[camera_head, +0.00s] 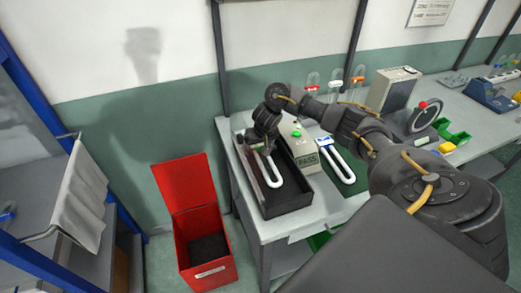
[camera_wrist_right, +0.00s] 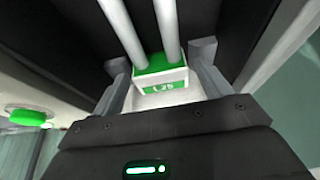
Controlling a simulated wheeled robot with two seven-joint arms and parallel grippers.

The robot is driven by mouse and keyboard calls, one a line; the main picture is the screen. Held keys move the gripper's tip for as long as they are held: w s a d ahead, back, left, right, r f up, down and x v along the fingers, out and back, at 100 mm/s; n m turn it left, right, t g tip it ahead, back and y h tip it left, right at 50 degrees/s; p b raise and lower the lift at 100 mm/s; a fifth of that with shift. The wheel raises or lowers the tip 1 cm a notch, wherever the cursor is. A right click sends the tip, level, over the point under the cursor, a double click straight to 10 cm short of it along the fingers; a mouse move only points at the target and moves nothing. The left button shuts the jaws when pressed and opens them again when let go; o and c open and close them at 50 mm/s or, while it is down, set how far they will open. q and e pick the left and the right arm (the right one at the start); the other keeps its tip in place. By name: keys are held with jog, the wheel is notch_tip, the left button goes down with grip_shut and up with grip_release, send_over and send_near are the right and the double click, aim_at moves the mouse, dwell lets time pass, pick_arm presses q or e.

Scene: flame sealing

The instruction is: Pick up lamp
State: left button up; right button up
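A white U-shaped lamp (camera_head: 276,181) is at the black tray (camera_head: 287,209) on the bench, its bent end towards the front. My right gripper (camera_head: 266,146) points down over the lamp's back end. In the right wrist view, the lamp's white base with a green label (camera_wrist_right: 163,82) sits between the two fingers of my right gripper (camera_wrist_right: 162,75), very close to both. I cannot tell whether the fingers press on it, or whether the lamp rests on the tray floor. My left gripper is not in view.
A second U-shaped lamp (camera_head: 338,163) lies on a green mat right of the tray. A tester marked PASS (camera_head: 306,160) with a green button stands between them. An open red bin (camera_head: 207,245) stands on the floor left of the bench. A grey box (camera_head: 391,92) stands further right.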

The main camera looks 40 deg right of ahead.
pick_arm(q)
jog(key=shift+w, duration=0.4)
pick_arm(e)
jog(key=c, duration=0.9)
jog(key=shift+o, duration=0.2)
jog(key=shift+w+r, duration=0.1)
jog(key=shift+r, duration=0.5)
pick_arm(q)
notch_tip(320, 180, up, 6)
jog(key=p, duration=0.6)
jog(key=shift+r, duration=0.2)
pick_arm(e)
notch_tip(320, 180, up, 17)
